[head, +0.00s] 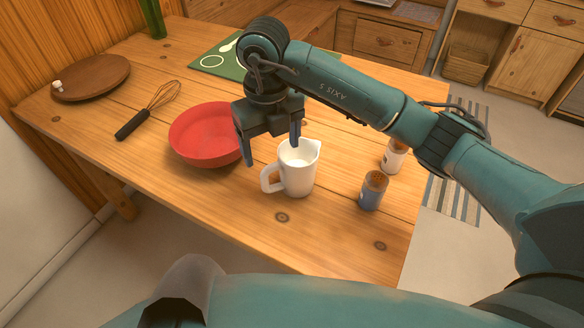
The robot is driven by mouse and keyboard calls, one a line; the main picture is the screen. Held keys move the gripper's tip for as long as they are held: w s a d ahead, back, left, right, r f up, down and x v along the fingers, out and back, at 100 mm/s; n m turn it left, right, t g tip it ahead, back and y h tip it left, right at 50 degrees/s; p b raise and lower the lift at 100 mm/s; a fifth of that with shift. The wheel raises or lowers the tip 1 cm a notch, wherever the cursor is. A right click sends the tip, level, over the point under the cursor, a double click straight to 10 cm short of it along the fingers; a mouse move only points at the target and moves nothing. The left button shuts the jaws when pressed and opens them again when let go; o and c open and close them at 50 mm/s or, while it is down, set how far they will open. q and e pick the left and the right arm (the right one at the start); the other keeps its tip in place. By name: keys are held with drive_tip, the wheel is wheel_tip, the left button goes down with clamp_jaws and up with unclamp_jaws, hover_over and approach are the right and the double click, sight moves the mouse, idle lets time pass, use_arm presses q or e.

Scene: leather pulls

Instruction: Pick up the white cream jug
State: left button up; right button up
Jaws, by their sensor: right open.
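The white cream jug (299,177) stands upright on the wooden table, its handle toward the left and its spout toward the upper right. My right gripper (272,152) is open and empty, pointing down. Its right finger shows just above and behind the jug's rim, and its left finger is over the right edge of the red bowl. I cannot tell whether a finger touches the jug. My left gripper is not in view.
The red bowl (200,135) stands close left of the jug. Two small jars, one blue-labelled (373,190) and one white-labelled (393,157), stand to the right. A whisk (148,110), a round wooden board (92,78) and a green mat (222,62) lie farther back. The front table is clear.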

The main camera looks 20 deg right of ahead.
sight(272, 165)
wheel_tip(272, 165, down, 8)
drive_tip(key=shift+s+a+f, duration=0.15)
drive_tip(key=shift+f, duration=0.1)
drive_tip(key=shift+c, duration=0.5)
drive_tip(key=c, duration=1.2)
drive_tip(key=shift+r, duration=0.1)
drive_tip(key=shift+c, duration=0.4)
drive_tip(key=shift+r, duration=0.1)
